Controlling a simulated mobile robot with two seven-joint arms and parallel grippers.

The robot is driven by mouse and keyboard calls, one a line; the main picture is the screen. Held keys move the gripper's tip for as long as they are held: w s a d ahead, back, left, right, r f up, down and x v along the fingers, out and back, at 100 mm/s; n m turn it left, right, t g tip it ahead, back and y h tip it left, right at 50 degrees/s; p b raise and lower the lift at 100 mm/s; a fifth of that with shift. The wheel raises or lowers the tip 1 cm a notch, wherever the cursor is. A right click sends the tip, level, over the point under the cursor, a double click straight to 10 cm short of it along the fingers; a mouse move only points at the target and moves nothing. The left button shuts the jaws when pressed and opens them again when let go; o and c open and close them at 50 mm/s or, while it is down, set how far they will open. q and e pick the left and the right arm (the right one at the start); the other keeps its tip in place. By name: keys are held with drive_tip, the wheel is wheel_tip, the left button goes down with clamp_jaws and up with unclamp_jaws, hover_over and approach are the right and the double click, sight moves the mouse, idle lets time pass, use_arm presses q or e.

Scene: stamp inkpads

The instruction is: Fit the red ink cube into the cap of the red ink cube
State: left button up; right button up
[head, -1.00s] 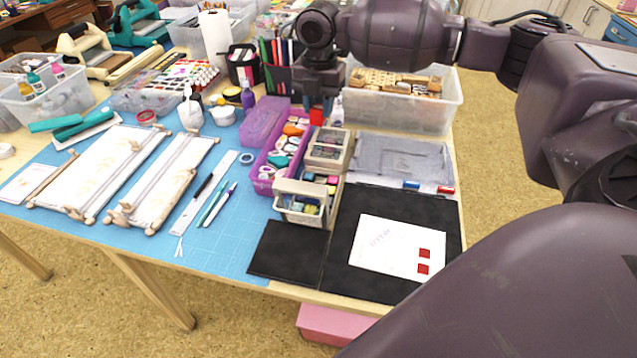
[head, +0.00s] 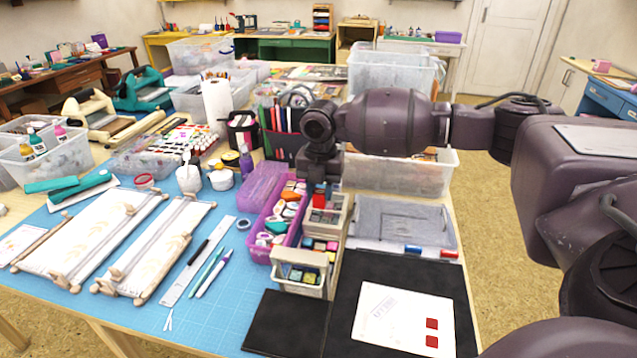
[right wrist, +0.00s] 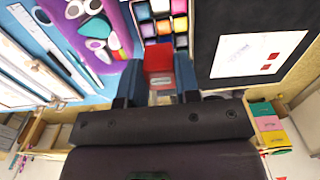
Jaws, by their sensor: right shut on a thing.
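The red ink cube (right wrist: 158,58) is between the two fingers of my right gripper (right wrist: 159,86) in the right wrist view. In the head view the cube (head: 319,199) shows as a small red block below my right gripper (head: 320,188), over the small beige organizer. The gripper is shut on it, and the fingertips are partly hidden in the head view. A small red piece (head: 449,253), which looks like the red cap, lies on the front edge of the grey tray. A blue piece (head: 413,249) lies to its left. My left gripper is not in view.
Beige organizer drawers (head: 287,288) hold several coloured cubes. The purple bin (head: 261,250) stands left of them, and the grey tray (head: 385,222) to the right. Paper (head: 385,318) with two red square prints lies on the black mat (head: 345,285). A clear bin (head: 395,180) stands behind.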

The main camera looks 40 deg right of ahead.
wheel_tip(320, 180, down, 12)
drive_tip(key=shift+f+b, duration=0.1)
drive_tip(key=shift+b, duration=0.85)
drive_tip(key=shift+f, duration=0.75)
drive_tip(key=shift+f, duration=0.25)
drive_tip(key=o, duration=0.8)
